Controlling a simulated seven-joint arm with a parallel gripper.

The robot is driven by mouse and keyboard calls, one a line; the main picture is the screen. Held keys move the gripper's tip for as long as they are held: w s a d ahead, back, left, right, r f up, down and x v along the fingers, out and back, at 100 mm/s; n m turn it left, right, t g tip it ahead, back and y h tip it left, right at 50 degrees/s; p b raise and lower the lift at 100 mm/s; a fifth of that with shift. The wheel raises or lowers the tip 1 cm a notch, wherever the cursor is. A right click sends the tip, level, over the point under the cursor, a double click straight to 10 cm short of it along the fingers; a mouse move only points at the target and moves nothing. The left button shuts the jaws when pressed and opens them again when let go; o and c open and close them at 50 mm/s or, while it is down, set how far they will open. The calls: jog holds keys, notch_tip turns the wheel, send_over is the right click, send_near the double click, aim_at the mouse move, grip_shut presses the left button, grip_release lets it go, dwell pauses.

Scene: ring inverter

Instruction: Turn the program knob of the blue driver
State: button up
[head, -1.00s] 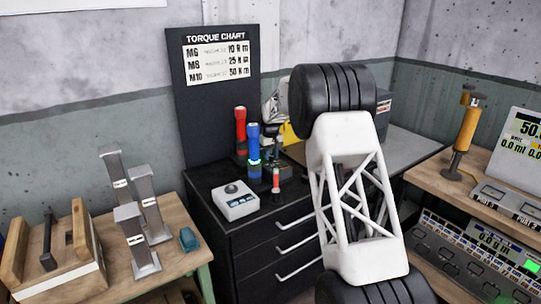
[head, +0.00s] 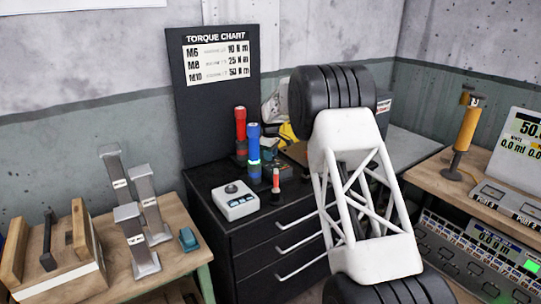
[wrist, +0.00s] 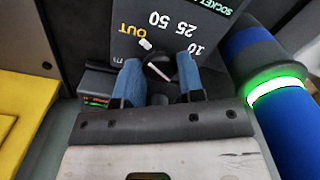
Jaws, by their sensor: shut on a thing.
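The blue driver (head: 253,142) stands upright on the black cabinet in the head view, beside a red one. In the wrist view the blue driver (wrist: 283,110) is large at the right, with a lit green ring. My gripper (wrist: 160,74) has its two blue fingers on either side of a dark round knob (wrist: 158,66) with a white pointer line, and is shut on it. The knob is on a dark panel (wrist: 205,22) with upside-down marks 10, 25, 50, OUT and SOCKET. Which mark the pointer meets is unclear. My arm hides much of this area in the head view.
A red driver (head: 240,125) and a small red-tipped tool (head: 276,180) stand near the blue driver. A white box with a round knob (head: 235,200) sits at the cabinet front. A yellow part (wrist: 22,105) is close at left in the wrist view. The torque chart board (head: 217,110) stands behind.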

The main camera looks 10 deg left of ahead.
dwell(0.4)
jog(key=o, duration=0.9)
jog(key=shift+r, duration=3.9)
